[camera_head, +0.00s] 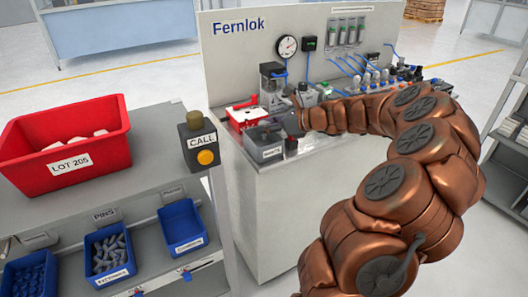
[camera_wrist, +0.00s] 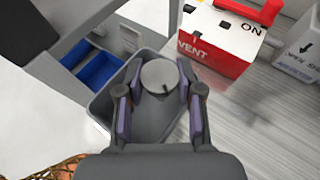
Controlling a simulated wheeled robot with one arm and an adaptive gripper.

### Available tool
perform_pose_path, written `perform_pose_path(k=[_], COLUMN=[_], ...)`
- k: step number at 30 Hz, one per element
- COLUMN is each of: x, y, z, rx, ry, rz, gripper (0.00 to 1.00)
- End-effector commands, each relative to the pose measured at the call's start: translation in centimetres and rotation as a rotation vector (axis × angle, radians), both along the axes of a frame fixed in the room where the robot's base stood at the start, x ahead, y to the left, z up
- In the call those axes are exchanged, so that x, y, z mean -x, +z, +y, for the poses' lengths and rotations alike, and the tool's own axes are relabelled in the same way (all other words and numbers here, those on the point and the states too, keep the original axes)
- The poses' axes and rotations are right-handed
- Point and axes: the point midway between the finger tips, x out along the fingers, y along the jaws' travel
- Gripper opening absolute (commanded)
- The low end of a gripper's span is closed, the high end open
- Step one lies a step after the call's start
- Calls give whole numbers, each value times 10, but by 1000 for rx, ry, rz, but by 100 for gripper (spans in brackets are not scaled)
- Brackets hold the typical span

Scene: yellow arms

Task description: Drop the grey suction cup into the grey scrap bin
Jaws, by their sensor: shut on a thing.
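The grey suction cup (camera_wrist: 159,75) shows in the wrist view as a round grey disc with a dark mark near its lower edge. My gripper (camera_wrist: 158,92) is shut on it, with one finger on each side. The grey scrap bin (camera_wrist: 101,103) lies below my gripper and the cup, its open interior showing around them. In the head view the bin (camera_head: 267,153) is a dark grey box with a white label at the bench's front left. My gripper (camera_head: 291,122) is above its right side there. The cup cannot be made out in the head view.
A red and white VENT box (camera_wrist: 220,37) stands beside the bin, also seen in the head view (camera_head: 245,115). A white labelled block (camera_wrist: 300,55) is further right. A shelf on the left holds a red crate (camera_head: 30,150), blue bins (camera_head: 183,228) and a CALL box (camera_head: 199,143).

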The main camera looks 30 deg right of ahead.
Motion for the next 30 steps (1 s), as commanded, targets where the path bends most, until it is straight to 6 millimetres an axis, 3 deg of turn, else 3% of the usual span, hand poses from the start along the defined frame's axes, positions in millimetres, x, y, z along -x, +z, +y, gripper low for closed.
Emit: perform_pose_path(k=[9,10,18,30], x=[0,0,0,5], y=[-2,-2,-2,1], z=[0,0,0,-4], rx=[0,0,0,0], ry=[0,0,0,-2], rz=[0,0,0,-1], gripper=[15,39,66,66])
